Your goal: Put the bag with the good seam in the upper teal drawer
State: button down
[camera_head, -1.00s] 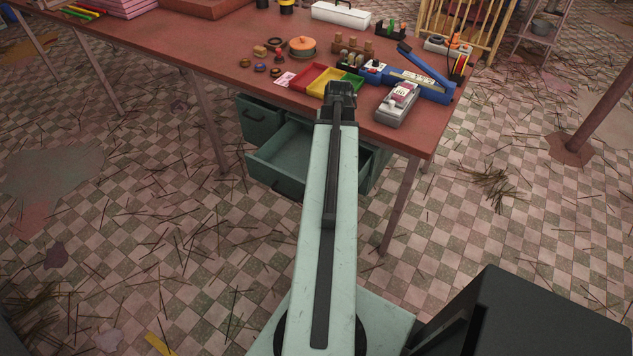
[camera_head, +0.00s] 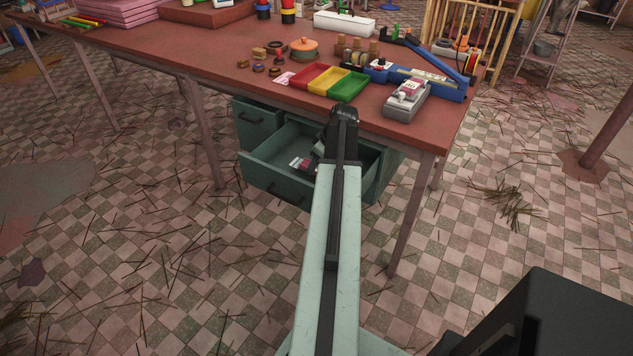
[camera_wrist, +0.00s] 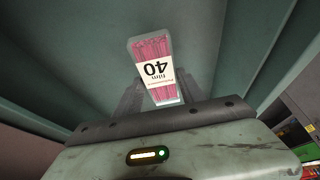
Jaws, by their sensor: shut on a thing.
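A clear bag of pink sticks with a white label reading 40 (camera_wrist: 155,68) sits between the fingers of my gripper (camera_wrist: 150,97) in the wrist view. My gripper is shut on it. In the head view my gripper (camera_head: 318,150) reaches down into an open teal drawer (camera_head: 272,178), and the bag (camera_head: 302,164) shows low inside it, left of my arm. Whether the bag touches the drawer floor I cannot tell. The drawer walls surround the bag in the wrist view (camera_wrist: 80,50). The bag's seam is not readable. Another pink-and-white bag (camera_head: 412,87) lies on a grey device on the table.
The table edge is close above my gripper. Red, yellow and green trays (camera_head: 325,80) and a blue sealer (camera_head: 430,85) stand on top.

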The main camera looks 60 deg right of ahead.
jog(key=shift+f, duration=0.3)
notch_tip(320, 180, down, 4)
jog(key=b, duration=0.3)
jog(key=shift+b, duration=0.4)
jog(key=shift+r, duration=0.25)
jog(key=shift+f, duration=0.2)
jog(key=c, duration=0.7)
grip_release()
jog(key=shift+r, duration=0.1)
